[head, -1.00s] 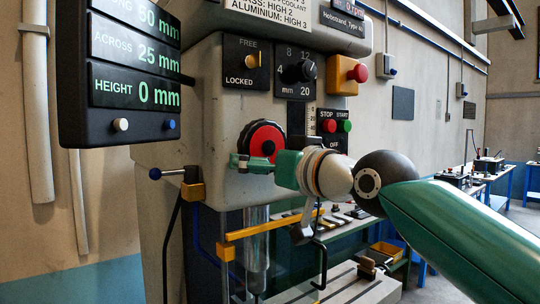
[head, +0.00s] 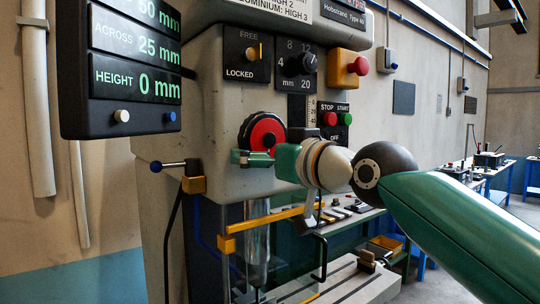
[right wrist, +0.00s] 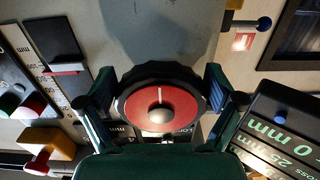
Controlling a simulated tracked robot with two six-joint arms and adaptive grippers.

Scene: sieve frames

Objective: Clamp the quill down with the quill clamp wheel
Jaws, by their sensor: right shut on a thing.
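The quill clamp wheel (head: 262,135) is a red disc with a black knurled rim on the front of the machine's grey head. In the right wrist view the wheel (right wrist: 160,104) fills the middle, with a white line running from its hub towards the top. My right gripper (right wrist: 162,92) is shut on its rim, one finger on each side. In the head view the right gripper (head: 252,158) covers the wheel's lower part. The quill (head: 257,248) is the shiny vertical cylinder below the machine head. My left gripper is not in view.
A FREE/LOCKED indicator (head: 246,56) sits above the wheel. The red stop and green start buttons (head: 346,119) and a red emergency button (head: 361,65) are to the right. The readout box (head: 122,116) hangs at left. A blue-knobbed lever (head: 156,166) sticks out below it.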

